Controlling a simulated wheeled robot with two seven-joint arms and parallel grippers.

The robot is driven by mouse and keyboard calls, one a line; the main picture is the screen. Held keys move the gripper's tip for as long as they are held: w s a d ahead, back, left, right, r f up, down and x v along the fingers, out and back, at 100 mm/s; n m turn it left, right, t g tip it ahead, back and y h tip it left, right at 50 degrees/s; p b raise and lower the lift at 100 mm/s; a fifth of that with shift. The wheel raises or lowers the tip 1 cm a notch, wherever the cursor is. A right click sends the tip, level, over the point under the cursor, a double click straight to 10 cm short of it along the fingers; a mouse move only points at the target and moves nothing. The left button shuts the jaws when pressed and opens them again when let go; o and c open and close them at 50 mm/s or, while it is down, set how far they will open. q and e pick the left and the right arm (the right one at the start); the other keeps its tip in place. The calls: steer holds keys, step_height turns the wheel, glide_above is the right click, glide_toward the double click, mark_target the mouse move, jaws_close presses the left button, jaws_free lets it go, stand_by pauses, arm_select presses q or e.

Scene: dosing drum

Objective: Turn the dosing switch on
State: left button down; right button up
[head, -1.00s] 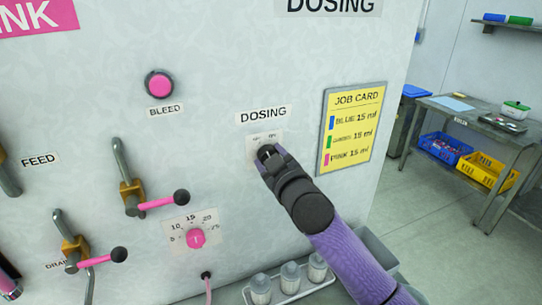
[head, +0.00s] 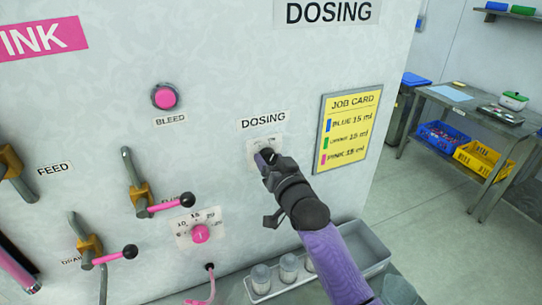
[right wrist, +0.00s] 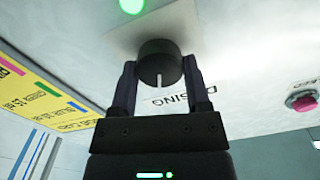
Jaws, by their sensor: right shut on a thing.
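The dosing switch is a dark round knob (right wrist: 160,62) with a white pointer line, on a pale plate (head: 255,145) under the DOSING label (head: 264,119). My right gripper (head: 266,157) reaches the plate from the lower right and hides most of the knob in the head view. In the right wrist view, its two fingers (right wrist: 160,80) are shut on the knob, one on each side. The pointer line faces the DOSING lettering. A bright green round lamp (right wrist: 132,5) shows beside the knob at the top edge. My left gripper is not in view.
Left of the switch are a pink BLEED button (head: 165,96), valve levers with pink handles (head: 165,206) and a pink dial (head: 200,233). A yellow job card (head: 347,130) hangs to the right. Below, a grey tray (head: 370,256) holds several small jars.

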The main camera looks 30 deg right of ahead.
steer(key=shift+m, duration=0.6)
steer(key=o, duration=1.3)
steer(key=s, duration=1)
steer(key=shift+a, duration=0.3)
